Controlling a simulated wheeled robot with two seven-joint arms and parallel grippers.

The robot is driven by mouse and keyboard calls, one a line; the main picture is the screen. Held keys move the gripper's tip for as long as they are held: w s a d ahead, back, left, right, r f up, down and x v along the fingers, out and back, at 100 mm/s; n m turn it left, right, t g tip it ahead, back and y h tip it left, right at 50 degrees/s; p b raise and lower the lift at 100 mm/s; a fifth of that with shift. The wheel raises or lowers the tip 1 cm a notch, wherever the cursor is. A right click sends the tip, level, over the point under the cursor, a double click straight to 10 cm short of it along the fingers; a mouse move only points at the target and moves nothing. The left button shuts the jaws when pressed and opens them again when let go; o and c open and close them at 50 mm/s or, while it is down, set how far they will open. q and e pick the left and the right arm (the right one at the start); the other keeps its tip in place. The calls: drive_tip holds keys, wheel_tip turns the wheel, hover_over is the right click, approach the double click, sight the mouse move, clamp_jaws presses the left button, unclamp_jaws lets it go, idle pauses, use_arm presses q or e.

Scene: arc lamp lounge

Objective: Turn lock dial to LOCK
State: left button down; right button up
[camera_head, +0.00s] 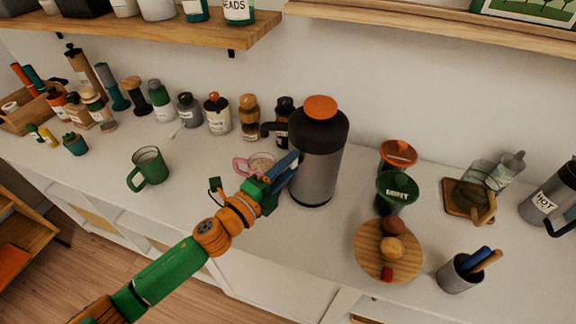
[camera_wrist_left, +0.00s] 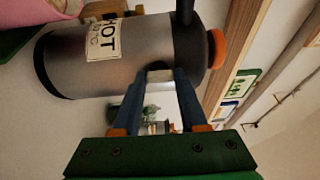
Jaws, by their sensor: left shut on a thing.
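A tall grey flask (camera_head: 316,165) with a black collar and an orange top (camera_head: 320,107) stands upright on the white counter. A black spout or handle (camera_head: 271,129) sticks out to its left. My left gripper (camera_head: 292,163) is at the flask's left front side, below the collar. In the left wrist view the flask (camera_wrist_left: 125,62) lies sideways and bears a HOT label (camera_wrist_left: 104,40). The blue fingers of the left gripper (camera_wrist_left: 160,75) close on a small dark part at its side, apparently the lock dial. The dial's markings are hidden. My right gripper is not in view.
A pink mug (camera_head: 259,164) stands just behind my left gripper, and a green mug (camera_head: 149,169) is further left. Right of the flask are green and orange cups (camera_head: 397,189) and a round wooden board (camera_head: 372,248). Jars line the wall.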

use_arm(q)
drive_tip(key=shift+c, duration=2.2)
unclamp_jaws()
drive_tip(key=shift+w, duration=0.1)
drive_tip(key=b+v, duration=0.1)
drive_tip(key=v, duration=0.6)
